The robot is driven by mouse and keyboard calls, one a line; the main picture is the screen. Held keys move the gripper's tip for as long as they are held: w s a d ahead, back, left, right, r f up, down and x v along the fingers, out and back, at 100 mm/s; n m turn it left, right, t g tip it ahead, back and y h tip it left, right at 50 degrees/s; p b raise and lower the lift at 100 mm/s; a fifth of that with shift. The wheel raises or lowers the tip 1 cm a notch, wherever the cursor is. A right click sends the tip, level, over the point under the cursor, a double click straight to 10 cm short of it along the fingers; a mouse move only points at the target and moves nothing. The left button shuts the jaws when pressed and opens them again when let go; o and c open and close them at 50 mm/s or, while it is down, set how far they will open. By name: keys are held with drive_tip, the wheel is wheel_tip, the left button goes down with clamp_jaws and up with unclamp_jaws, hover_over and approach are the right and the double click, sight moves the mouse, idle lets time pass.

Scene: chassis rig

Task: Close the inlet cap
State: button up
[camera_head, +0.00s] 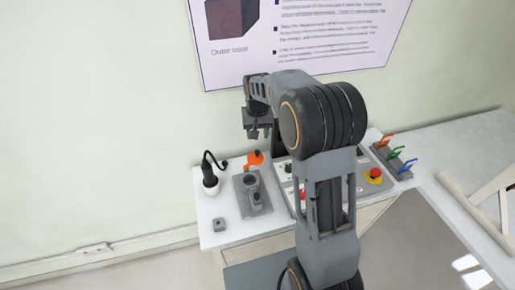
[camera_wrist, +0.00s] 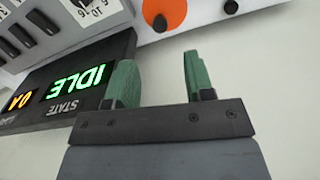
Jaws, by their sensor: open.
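A grey inlet-like fitting (camera_head: 252,188) with a round socket stands on the white bench. An orange round piece (camera_head: 254,158) stands just behind it and looks like the cap, raised off the socket. An orange disc (camera_wrist: 174,12) with a dark knob shows at the top of the wrist view, probably the same piece. My gripper (camera_head: 259,133) is above and behind the fitting, near the wall. In the wrist view its green fingers (camera_wrist: 158,76) are apart with nothing between them. The orange disc lies beyond the fingertips, not touched.
A black plug with a cable (camera_head: 209,178) stands left of the fitting, and a small grey block (camera_head: 219,225) lies in front. A control panel with a red button (camera_head: 375,173) is to the right. A dark display (camera_wrist: 75,85) reading IDLE is close beside my fingers.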

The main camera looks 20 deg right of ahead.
sight(257, 151)
wheel_tip(257, 151, down, 9)
drive_tip(key=shift+r+p, duration=0.2)
drive_tip(key=shift+p, duration=0.3)
drive_tip(key=shift+c, duration=0.3)
clamp_jaws()
